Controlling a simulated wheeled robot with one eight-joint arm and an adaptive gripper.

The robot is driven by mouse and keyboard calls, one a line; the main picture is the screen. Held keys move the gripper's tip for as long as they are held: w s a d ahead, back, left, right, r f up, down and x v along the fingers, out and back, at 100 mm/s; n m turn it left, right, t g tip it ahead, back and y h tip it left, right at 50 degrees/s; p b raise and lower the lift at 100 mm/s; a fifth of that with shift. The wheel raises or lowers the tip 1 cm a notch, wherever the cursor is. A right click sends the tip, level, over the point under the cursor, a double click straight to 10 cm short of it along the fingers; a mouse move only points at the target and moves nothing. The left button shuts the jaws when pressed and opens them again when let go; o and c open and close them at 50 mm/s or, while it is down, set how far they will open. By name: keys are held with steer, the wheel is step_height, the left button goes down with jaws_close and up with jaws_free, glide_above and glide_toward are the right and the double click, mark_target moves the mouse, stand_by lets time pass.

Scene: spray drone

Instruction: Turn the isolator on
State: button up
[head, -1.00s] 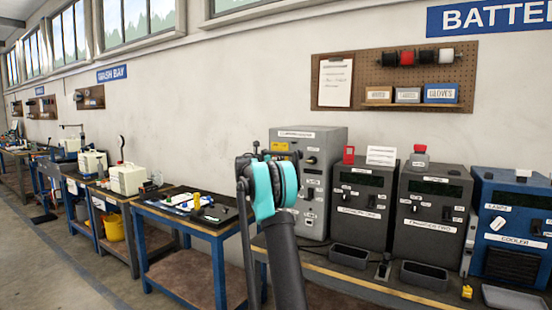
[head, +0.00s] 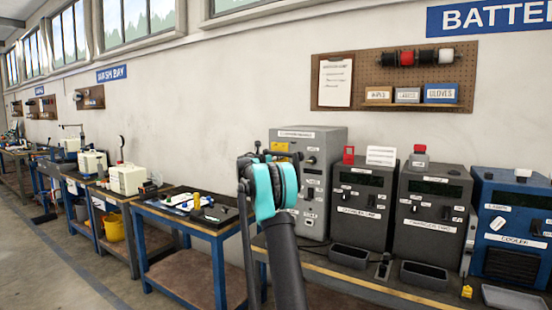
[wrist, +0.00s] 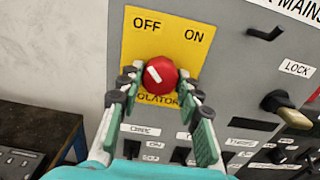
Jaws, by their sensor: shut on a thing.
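The isolator is a round red knob (wrist: 160,75) on a yellow plate (wrist: 188,58) marked OFF at left and ON at right. A white mark on the knob slants to the upper left, towards OFF. In the wrist view my gripper (wrist: 161,84) has its fingers on either side of the knob, shut on it. The yellow plate also shows in the head view (head: 280,147), on the upper left of the grey mains cabinet (head: 328,150). There my arm stands in front of the cabinet, and the knob and fingertips cannot be made out.
A black lever (wrist: 264,33) and a lock with a brass-coloured part (wrist: 278,101) sit right of the plate. Labelled switches lie below the knob. Two dark charger boxes (head: 361,205) and a blue cooler (head: 513,215) stand to the right on the bench.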

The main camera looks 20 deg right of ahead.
steer(key=shift+m, duration=8.9)
steer(key=shift+f, duration=0.1)
steer(key=o, duration=1.2)
steer(key=shift+c, duration=0.2)
